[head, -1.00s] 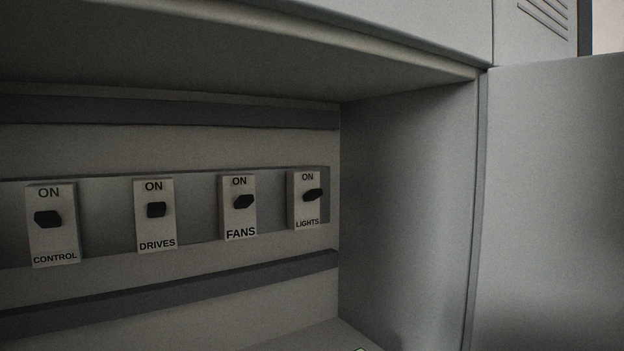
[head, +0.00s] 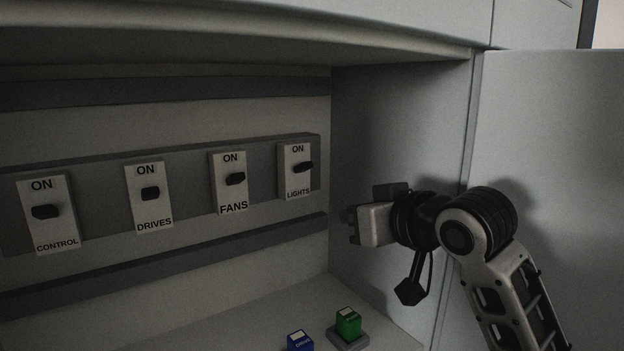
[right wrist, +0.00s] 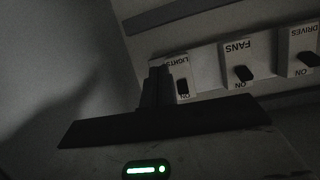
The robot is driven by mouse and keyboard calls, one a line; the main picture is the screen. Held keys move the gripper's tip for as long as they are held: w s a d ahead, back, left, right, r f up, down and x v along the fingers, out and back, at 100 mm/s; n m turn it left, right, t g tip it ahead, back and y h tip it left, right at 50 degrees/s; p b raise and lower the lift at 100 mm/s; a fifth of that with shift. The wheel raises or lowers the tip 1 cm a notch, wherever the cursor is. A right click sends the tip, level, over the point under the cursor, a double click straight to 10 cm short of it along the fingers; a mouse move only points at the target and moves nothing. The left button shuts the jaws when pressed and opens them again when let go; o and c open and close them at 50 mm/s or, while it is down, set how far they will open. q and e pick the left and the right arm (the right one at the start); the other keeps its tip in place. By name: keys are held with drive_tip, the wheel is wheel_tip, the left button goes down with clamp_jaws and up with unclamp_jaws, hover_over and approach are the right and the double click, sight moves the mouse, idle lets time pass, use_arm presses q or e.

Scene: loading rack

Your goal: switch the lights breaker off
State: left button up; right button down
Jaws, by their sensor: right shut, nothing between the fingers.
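The lights breaker (head: 293,182) is the rightmost of the row, a pale plate marked ON at the top and LIGHTS at the bottom. Its black lever (head: 304,168) sticks out just under ON. My right gripper (head: 350,225) is shut and empty, to the right of the lights breaker and lower in the picture, apart from it. In the right wrist view the scene is upside down. My shut fingers (right wrist: 156,86) there overlap part of the lights breaker (right wrist: 183,68), whose lever shows just right of them. My left gripper is not in view.
The fans (head: 228,194), drives (head: 149,212) and control (head: 48,228) breakers stand to the left, levers near ON. The cabinet's side wall (head: 400,130) is close to my right gripper. Blue (head: 300,341) and green (head: 348,322) blocks sit on the floor below.

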drive_tip(key=n+t+y, duration=0.1)
drive_tip(key=y, duration=0.1)
approach(299, 147)
wheel_tip(299, 147, up, 3)
drive_tip(key=s+d, duration=0.1)
drive_tip(key=s, duration=0.1)
drive_tip(key=shift+r, duration=0.15)
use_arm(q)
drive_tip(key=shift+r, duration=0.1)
use_arm(e)
drive_tip(key=shift+w, duration=0.1)
drive_tip(key=p+x, duration=0.3)
drive_tip(key=x, duration=0.6)
drive_tip(key=shift+w+a, duration=0.1)
drive_tip(key=shift+w, duration=0.1)
drive_tip(key=f, duration=0.2)
drive_tip(key=shift+s+d+f, duration=0.25)
drive_tip(key=shift+s+f, duration=0.1)
drive_tip(key=shift+f, duration=0.05)
drive_tip(key=shift+s+d+f+p, duration=0.2)
drive_tip(key=shift+s+f+p, duration=0.1)
drive_tip(key=shift+f, duration=0.2)
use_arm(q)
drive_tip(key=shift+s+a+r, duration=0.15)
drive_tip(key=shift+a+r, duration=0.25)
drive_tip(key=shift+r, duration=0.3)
